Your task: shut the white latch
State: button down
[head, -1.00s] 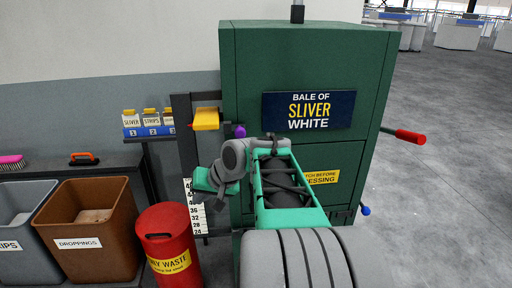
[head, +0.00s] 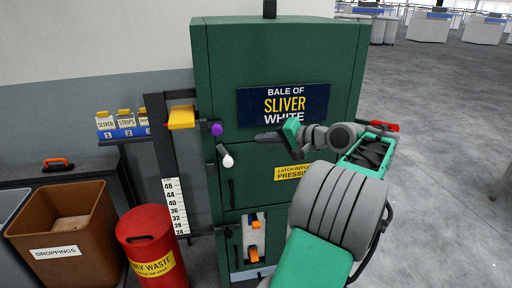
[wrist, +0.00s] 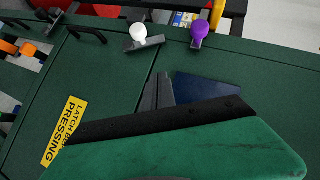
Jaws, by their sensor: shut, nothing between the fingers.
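The white latch (head: 227,160) is a white ball knob on a short dark bar at the left edge of the green press's front, just below a purple knob (head: 216,129). Its bar is tilted in the head view. The white latch (wrist: 138,33) and the purple knob (wrist: 200,30) also show near the top of the wrist view. My gripper (head: 262,137) is shut and empty, in front of the press to the right of the white knob, apart from it. Its dark fingers (wrist: 158,92) point toward the latch side in the wrist view.
The green press (head: 345,55) carries a sign (head: 283,105) and a yellow label (head: 292,172). A yellow block (head: 181,117) sticks out at its left. A red handle (head: 385,126) is at the right. A red bin (head: 147,235) and brown bin (head: 62,225) stand left.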

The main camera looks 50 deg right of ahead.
aim_at(234, 146)
jog(key=p+x, duration=0.2)
jog(key=x, duration=0.5)
jog(key=shift+w+a+f, duration=0.15)
jog(key=shift+w, duration=0.2)
jog(key=w+a, duration=0.1)
jog(key=w+a+f, duration=0.1)
jog(key=shift+a+f, duration=0.3)
jog(key=shift+w+f, duration=0.1)
jog(key=shift+f, duration=0.15)
